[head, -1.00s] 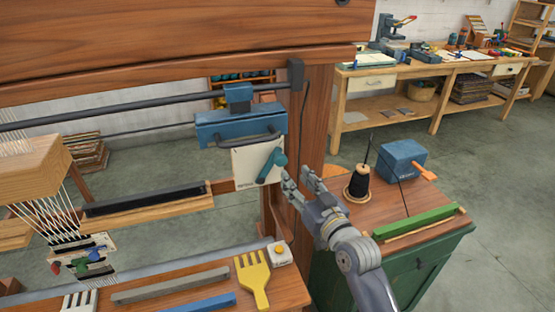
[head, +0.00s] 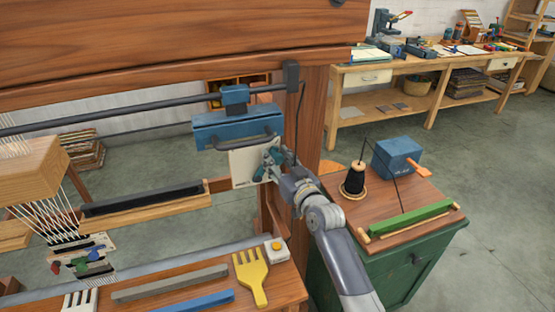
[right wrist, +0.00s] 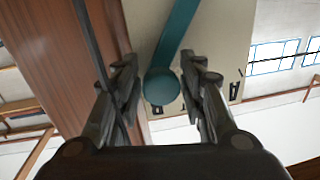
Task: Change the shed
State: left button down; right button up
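A teal lever (right wrist: 177,42) with a round knob (right wrist: 161,87) is mounted on a cream plate (head: 243,167) on the loom's right side. My right gripper (head: 272,163) is at this plate and covers much of the lever in the head view. In the right wrist view, the fingers of the right gripper (right wrist: 160,86) are open, one on each side of the knob. Small gaps seem to show between knob and fingers. The loom's warp threads (head: 50,217) show at the left. My left gripper is not in view.
The wooden loom post (head: 312,120) stands close beside my right gripper, and a dark cable (right wrist: 92,45) runs near its left finger. A yellow comb (head: 251,276) lies on the front bench. A green cabinet (head: 425,255) at right carries a black thread cone (head: 354,180) and a blue box (head: 396,157).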

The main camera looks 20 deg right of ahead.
jog(key=shift+s, duration=0.1)
grip_shut()
jog(key=shift+r, duration=0.1)
